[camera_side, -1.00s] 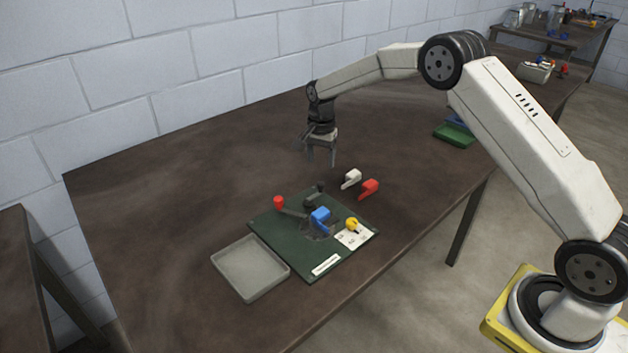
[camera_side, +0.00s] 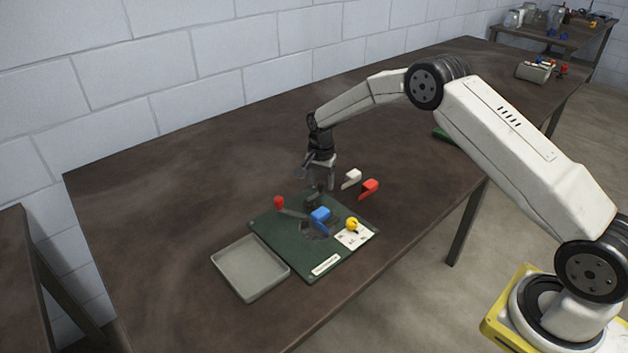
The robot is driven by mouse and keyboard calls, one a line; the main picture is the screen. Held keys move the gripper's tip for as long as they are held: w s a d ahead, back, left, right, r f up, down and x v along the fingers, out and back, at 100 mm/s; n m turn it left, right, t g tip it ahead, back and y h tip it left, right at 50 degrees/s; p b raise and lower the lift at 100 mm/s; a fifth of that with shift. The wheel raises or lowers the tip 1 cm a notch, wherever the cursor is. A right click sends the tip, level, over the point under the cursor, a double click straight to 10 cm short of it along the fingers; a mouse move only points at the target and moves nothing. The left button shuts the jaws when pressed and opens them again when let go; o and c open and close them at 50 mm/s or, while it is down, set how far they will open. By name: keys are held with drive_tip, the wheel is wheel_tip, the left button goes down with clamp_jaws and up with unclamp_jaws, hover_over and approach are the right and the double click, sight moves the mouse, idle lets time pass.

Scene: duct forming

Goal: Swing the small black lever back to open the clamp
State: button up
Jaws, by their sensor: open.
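The clamp (camera_side: 311,202) is a dark shape at the back of the green board (camera_side: 285,250), behind a blue block (camera_side: 320,215). The small black lever is hard to make out now; my gripper covers the spot at the back of the clamp. My gripper (camera_side: 322,186) points down with its fingers apart, just above and behind the clamp. I cannot tell whether a finger touches the lever. A red knob (camera_side: 279,202) on a dark arm stands at the left of the board.
A yellow knob (camera_side: 351,224) stands by a white label plate on the board's right. An empty grey tray (camera_side: 250,268) lies at front left. White (camera_side: 351,178) and red (camera_side: 369,188) pieces lie right of my gripper. The table's left part is clear.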

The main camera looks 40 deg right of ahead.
drive_tip(key=shift+f, duration=0.25)
clamp_jaws()
